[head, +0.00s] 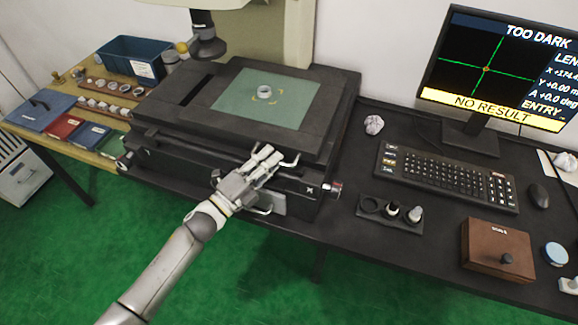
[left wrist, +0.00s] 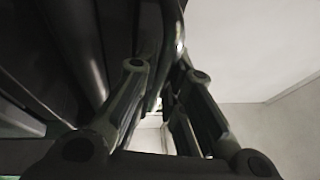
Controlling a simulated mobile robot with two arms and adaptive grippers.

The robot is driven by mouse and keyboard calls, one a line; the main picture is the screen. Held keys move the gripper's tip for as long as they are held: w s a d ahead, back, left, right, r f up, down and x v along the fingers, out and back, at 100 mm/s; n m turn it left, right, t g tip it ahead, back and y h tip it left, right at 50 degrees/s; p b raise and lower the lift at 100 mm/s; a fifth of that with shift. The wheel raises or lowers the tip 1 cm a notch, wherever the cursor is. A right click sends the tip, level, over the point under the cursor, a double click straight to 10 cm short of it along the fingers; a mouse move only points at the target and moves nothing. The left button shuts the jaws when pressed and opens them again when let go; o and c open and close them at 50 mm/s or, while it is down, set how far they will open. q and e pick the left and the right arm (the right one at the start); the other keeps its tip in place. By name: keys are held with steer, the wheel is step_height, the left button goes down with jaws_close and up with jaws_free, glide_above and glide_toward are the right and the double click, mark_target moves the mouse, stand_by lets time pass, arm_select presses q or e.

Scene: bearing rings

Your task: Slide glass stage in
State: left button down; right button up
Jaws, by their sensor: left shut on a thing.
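The glass stage is a pale green glass plate (head: 236,100) set in a dark frame on the measuring machine. A small metal ring (head: 264,91) stands on the glass, with yellow marks around it. My left gripper (head: 266,158) is at the front edge of the stage, shut on a thin bar-like handle (head: 289,161). In the left wrist view, the fingers of my left gripper (left wrist: 165,75) stand on both sides of a dark curved bar (left wrist: 172,30). The exact finger contact is hard to see. My right gripper does not show.
The camera head (head: 207,45) hangs over the back left of the stage. The monitor (head: 490,75) reads "TOO DARK" and "NO RESULT". A keyboard (head: 445,178), a brown box (head: 497,250) and a blue bin (head: 125,62) stand to the sides.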

arm_select(q)
steer(key=w+a+b, duration=0.1)
steer(key=a, duration=0.4)
steer(key=w+a+b, duration=0.2)
steer(key=a, duration=0.3)
steer(key=w+a+b, duration=0.2)
steer(key=a, duration=0.4)
steer(key=shift+w+f, duration=0.1)
steer(key=shift+f, duration=0.05)
steer(key=shift+w+a+b, duration=0.15)
steer(key=shift+a+b, duration=0.2)
steer(key=shift+a, duration=0.1)
steer(key=shift+r, duration=0.2)
steer(key=c, duration=1.8)
jaws_free()
steer(key=shift+a+f, duration=0.1)
steer(key=v, duration=1.2)
